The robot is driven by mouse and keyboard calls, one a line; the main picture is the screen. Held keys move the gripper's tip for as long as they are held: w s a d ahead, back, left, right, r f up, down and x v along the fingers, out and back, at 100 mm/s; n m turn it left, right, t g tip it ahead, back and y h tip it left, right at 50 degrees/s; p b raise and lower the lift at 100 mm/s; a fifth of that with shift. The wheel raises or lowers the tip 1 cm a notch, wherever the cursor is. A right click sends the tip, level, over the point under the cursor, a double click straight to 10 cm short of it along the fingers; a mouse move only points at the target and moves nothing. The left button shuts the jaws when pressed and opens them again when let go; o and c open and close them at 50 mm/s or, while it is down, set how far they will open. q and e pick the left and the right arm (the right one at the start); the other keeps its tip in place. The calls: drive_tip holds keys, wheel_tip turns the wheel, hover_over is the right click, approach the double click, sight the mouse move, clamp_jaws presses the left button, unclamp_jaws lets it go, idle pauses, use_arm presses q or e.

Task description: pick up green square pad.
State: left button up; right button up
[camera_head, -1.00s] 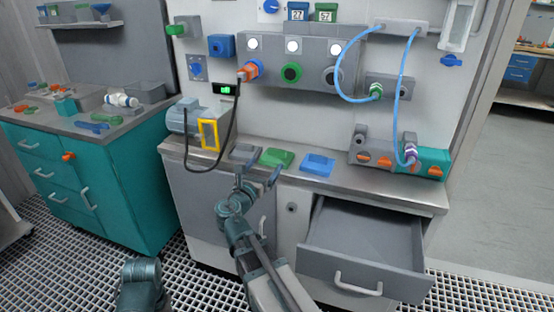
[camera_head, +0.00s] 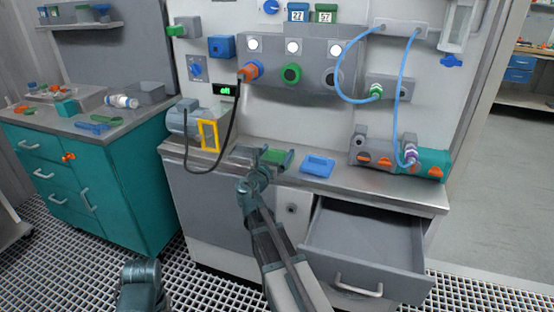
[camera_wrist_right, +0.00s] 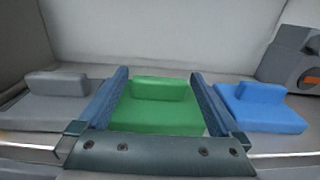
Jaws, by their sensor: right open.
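The green square pad (camera_head: 274,156) lies on the steel counter, between a grey pad (camera_head: 243,153) and a blue pad (camera_head: 318,166). In the right wrist view the green pad (camera_wrist_right: 155,112) has a raised block along its back edge. My right gripper (camera_head: 263,158) is at the green pad. In the right wrist view its open fingers (camera_wrist_right: 158,98) stand on either side of the pad, and I cannot tell whether they touch it. In the head view the gripper hides part of the green pad. My left gripper is not in view; only part of that arm shows at the bottom.
The grey pad (camera_wrist_right: 55,102) and blue pad (camera_wrist_right: 262,107) flank the fingers closely. A grey drawer (camera_head: 362,245) stands open below the counter. A pump with a yellow frame (camera_head: 209,134) is at left, and a grey-teal block (camera_head: 432,162) at right.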

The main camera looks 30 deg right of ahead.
drive_tip(key=shift+w+d, duration=0.15)
drive_tip(key=shift+c, duration=0.3)
drive_tip(key=c, duration=1.2)
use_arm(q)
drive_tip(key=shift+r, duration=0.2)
use_arm(e)
drive_tip(key=shift+r, duration=0.2)
